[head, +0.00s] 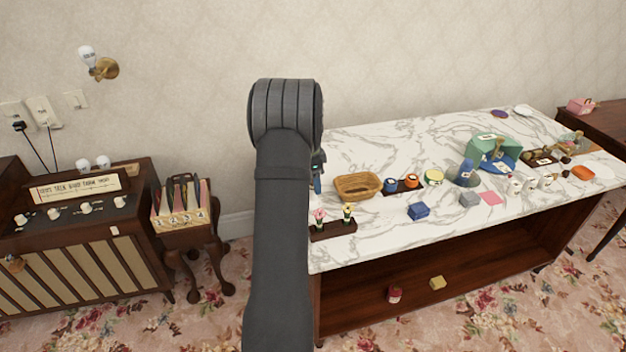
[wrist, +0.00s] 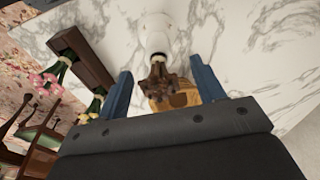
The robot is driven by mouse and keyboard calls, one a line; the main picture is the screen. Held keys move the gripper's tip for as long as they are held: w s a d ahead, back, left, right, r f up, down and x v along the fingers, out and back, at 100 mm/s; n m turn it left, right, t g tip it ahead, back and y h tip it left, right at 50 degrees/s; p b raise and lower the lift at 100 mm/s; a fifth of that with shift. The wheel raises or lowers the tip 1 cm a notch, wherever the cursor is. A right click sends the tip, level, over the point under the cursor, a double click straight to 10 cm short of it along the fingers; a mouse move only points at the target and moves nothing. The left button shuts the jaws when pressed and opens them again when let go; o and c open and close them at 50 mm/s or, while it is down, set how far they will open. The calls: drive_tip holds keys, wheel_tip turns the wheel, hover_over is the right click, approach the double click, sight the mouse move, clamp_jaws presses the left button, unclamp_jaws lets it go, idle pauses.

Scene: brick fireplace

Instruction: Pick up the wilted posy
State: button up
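The wilted posy (wrist: 160,80) is a drooping dark brown bunch in a white vase (wrist: 158,32) in the wrist view. My gripper (wrist: 160,66) is open, with one blue finger to each side of the posy in the picture and no visible contact. I cannot tell whether the posy is at fingertip depth. In the head view my arm hides the posy and the white vase, and only a bit of blue finger shows past it.
A dark wooden rack (head: 333,231) holds pink flowers (head: 319,214) and yellow flowers (head: 348,210) close by. A wicker basket (head: 357,187) stands right of my arm. More objects cover the marble counter (head: 375,245), including a blue block (head: 419,210).

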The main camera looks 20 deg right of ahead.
drive_tip(key=c, duration=0.9)
